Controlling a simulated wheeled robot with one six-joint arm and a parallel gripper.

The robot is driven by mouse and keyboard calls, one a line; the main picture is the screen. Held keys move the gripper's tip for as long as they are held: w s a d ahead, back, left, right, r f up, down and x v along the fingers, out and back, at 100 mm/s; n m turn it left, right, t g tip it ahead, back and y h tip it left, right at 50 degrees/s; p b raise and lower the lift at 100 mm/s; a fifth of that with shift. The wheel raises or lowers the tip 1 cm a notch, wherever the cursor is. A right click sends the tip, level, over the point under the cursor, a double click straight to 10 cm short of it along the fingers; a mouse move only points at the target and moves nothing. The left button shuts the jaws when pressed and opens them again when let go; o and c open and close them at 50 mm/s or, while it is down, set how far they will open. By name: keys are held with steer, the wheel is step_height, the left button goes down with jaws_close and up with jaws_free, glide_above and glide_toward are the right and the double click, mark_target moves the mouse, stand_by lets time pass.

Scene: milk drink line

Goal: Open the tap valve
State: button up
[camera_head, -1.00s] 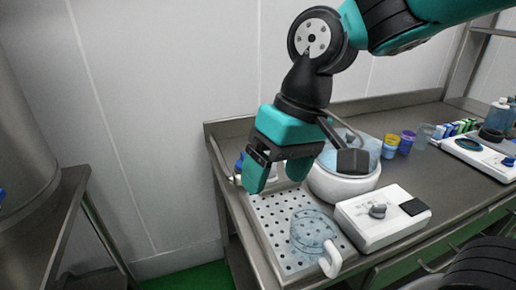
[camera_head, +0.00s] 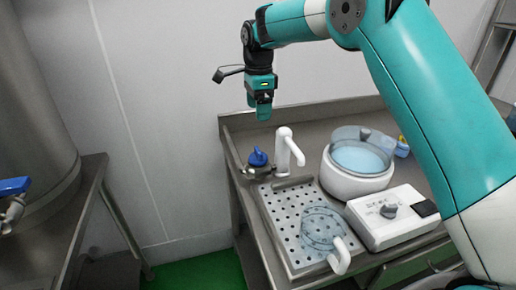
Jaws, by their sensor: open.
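A blue-handled valve (camera_head: 257,158) stands upright at the back left corner of the steel counter. A white curved tap spout (camera_head: 288,150) rises just to its right, over a perforated drain tray (camera_head: 282,218). My gripper (camera_head: 263,112) points down, open and empty, in the air above the valve and clear of it. Its two fingers overlap in this view, so the gap between them is hidden. Another blue-handled valve (camera_head: 14,187) is on the large steel tank at the left edge, partly cut off by the frame.
A white round vessel (camera_head: 352,182) and a white box with a knob (camera_head: 385,232) stand to the right. My arm crosses the right side. A floor gap separates the counter from the left table.

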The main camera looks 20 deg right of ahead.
mark_target(258, 150)
step_height(258, 150, down, 14)
steer(key=shift+r+p, duration=0.15)
steer(key=shift+p, duration=0.75)
steer(key=c, duration=0.9)
steer(key=shift+n, duration=0.4)
steer(key=n, duration=0.3)
steer(key=shift+n, duration=0.3)
steer(key=shift+c, duration=0.2)
steer(key=n, duration=0.4)
steer(key=shift+n, duration=0.3)
